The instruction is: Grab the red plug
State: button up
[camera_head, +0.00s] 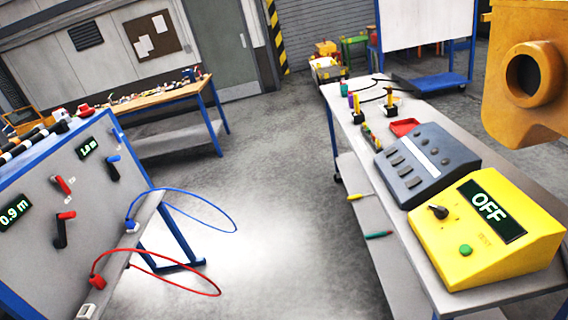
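A red plug (97,282) sits on the ledge at the lower edge of the grey panel (35,255) on the left, with a red cable (165,290) looping from it to the right. A blue plug (131,226) sits further back on the same ledge with a blue cable (195,193). My gripper's fingers do not show in this view, so I cannot see whether they are open or shut. Nothing covers the red plug.
The panel carries red-and-black levers (64,228) and green readouts. On the right, a bench (428,272) holds a yellow box (490,235) reading OFF and a grey console (425,160). The floor between is clear.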

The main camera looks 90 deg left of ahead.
aim_at(96, 279)
jog(key=u, duration=0.8)
jog(key=i, duration=0.1)
jog(key=u, duration=3)
jog(key=k, duration=0.8)
jog(key=u, duration=0.25)
jog(key=i, duration=0.8)
jog(key=z, duration=0.15)
